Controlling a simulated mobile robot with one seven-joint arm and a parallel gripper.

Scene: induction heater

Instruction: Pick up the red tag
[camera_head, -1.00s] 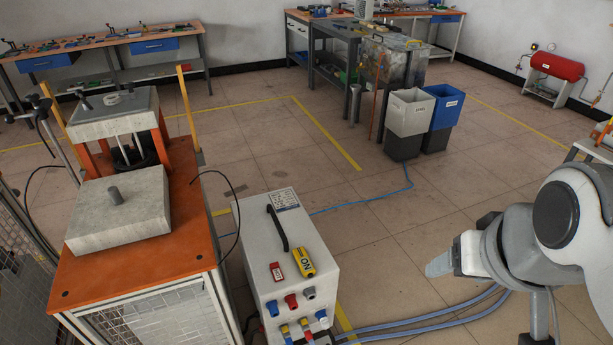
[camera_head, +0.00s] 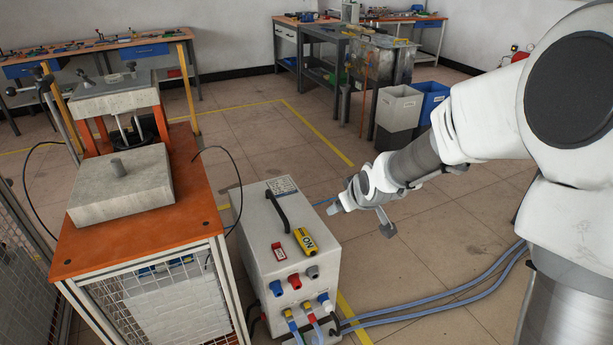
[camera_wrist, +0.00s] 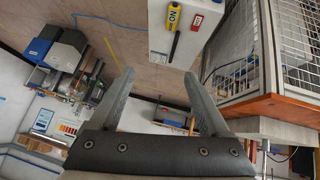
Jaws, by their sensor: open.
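The red tag (camera_head: 279,251) lies on top of the white heater box, left of the yellow ON switch piece (camera_head: 305,241). In the wrist view the red tag (camera_wrist: 196,22) shows near the top edge, beside the yellow piece (camera_wrist: 175,32). My gripper (camera_head: 338,207) is to the right of the box in the head view, apart from the tag. In the wrist view my gripper (camera_wrist: 159,76) has its two fingers spread with nothing between them.
The heater box (camera_head: 255,225) has a black handle (camera_head: 277,210) on top and plugs with blue hoses at its front. An orange-topped bench (camera_head: 195,195) with a press stands to its left.

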